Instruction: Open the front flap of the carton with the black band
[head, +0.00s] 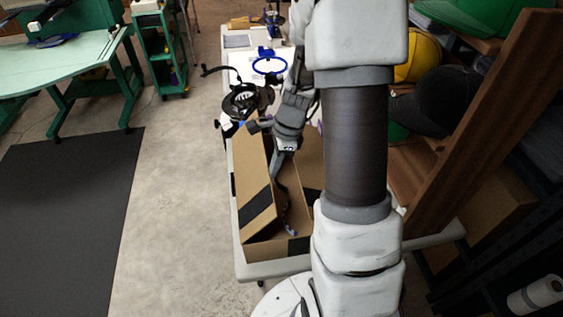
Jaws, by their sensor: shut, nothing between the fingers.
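The cardboard carton (265,252) stands on a pale table, partly hidden behind my arm. A black band shows on its near side and on the tan flap or panel (257,185) at its left. This panel is tilted, and a dark gap to its right shows the carton's inside. My gripper (277,176) is shut and empty. It points down at the gap, close to the panel's right edge. I cannot tell whether it touches the cardboard. The carton's right part is mostly hidden by my arm.
A black machine head (245,101) and a blue hoop (269,65) are just beyond the carton. Shelves with caps (435,98) and a brown wooden upright (478,115) stand close on the right. The concrete floor (178,170) left of the table is clear.

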